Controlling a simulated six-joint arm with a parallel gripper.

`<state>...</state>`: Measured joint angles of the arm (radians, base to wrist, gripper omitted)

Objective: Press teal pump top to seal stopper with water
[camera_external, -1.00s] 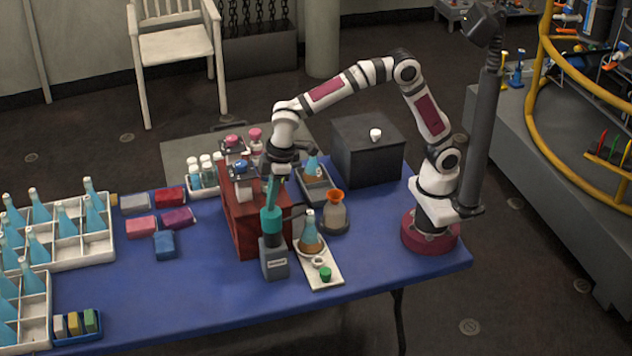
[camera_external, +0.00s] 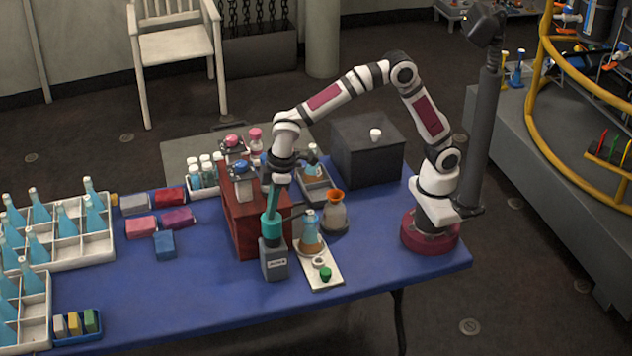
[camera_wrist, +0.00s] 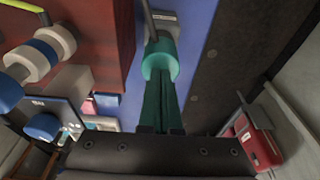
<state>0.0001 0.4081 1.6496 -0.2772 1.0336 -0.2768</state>
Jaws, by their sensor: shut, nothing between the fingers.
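The teal pump top (camera_external: 271,226) sits on a grey pump body (camera_external: 274,262) with a pale label, at the table's front. It also shows in the wrist view (camera_wrist: 160,57). My gripper (camera_external: 273,209) has its dark teal fingers closed together, pointing down. The fingertips (camera_wrist: 160,75) meet the top of the pump top and appear to touch it. A thin dark spout (camera_external: 294,213) reaches right from the pump toward a flask (camera_external: 311,232) with blue above brown, on a white board (camera_external: 323,277). The stopper and any water flow are too small to make out.
A red-brown box (camera_external: 242,222) stands close left of the pump, with a blue-topped bottle (camera_external: 242,182). A flask with an orange funnel (camera_external: 335,212) is to the right. A green cap (camera_external: 326,273) lies on the board. Front table space is clear.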

